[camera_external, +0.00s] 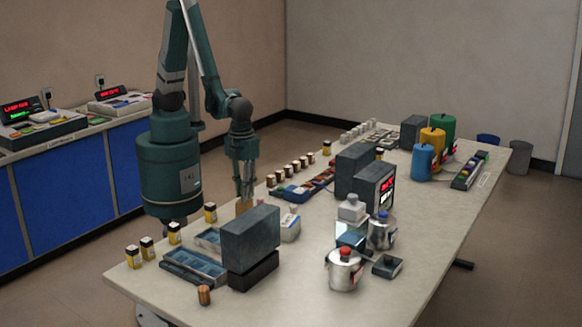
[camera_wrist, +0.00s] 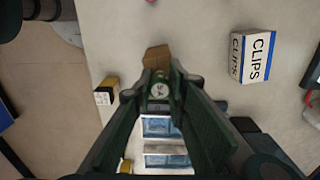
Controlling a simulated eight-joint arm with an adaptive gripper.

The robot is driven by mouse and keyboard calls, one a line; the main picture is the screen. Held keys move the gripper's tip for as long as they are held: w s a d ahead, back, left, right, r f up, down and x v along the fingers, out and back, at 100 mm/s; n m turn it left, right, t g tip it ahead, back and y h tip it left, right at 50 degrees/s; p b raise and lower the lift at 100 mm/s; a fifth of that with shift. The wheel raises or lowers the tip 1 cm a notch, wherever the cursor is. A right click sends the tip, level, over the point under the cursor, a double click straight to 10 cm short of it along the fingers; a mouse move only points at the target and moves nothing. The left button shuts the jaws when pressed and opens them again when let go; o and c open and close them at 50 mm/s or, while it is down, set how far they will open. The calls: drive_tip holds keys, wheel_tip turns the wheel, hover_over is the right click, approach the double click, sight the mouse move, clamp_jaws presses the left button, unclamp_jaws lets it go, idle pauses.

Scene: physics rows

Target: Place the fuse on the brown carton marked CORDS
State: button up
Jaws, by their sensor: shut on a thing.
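My gripper (camera_wrist: 160,92) points down in the wrist view, its fingers closed on the fuse. The fuse (camera_wrist: 160,88) shows as a small round pale end with dark marks between the fingertips. A brown carton (camera_wrist: 156,57) lies just beyond the fingertips, partly covered by them; no marking on it is readable. In the external view my gripper (camera_external: 244,195) is low over the table, and the brown carton (camera_external: 242,207) shows at its tips. The fuse cannot be made out there. Whether the fuse touches the carton cannot be told.
A white carton marked CLIPS (camera_wrist: 252,55) stands to the right. Blue compartment trays (camera_external: 194,268) and a tall dark grey block (camera_external: 250,238) stand nearby. Small yellow-and-black boxes (camera_external: 210,212) line the table's left edge. Steel pots (camera_external: 345,270) stand at the right.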

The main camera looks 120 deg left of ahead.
drive_tip(key=shift+f, duration=0.15)
drive_tip(key=o, duration=0.8)
drive_tip(key=shift+r+p, duration=0.4)
drive_tip(key=shift+r, duration=5.75)
drive_tip(key=shift+r, duration=0.1)
